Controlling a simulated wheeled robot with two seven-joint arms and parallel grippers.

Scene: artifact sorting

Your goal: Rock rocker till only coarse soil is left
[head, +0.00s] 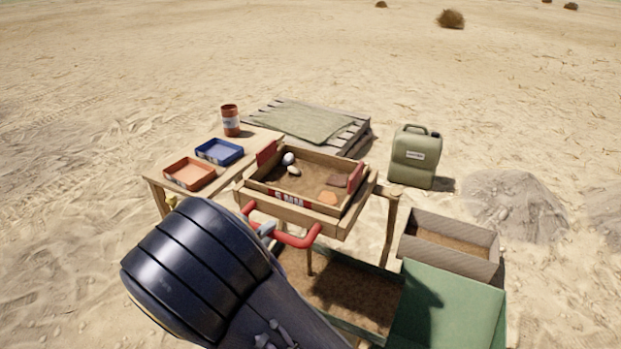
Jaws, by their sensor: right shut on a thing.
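The wooden rocker (290,215) stands in the middle on wooden legs. Its sieve tray holds brown soil (308,181) with a white round piece (289,159), a tan piece (294,171), an orange piece (328,198) and a reddish-brown flat piece (336,181) on it. A red handle (312,238) sticks out at its front. My right gripper (267,229) is shut on the red handle; my dark arm hides part of it. My left gripper is not in view.
A side table (160,182) at the left carries an orange tray (190,174), a blue tray (219,151) and a rust-red can (230,121). A soil bin (335,285) lies below the rocker. A wooden box (450,243), a green panel (445,310) and a jerrycan (415,157) stand right.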

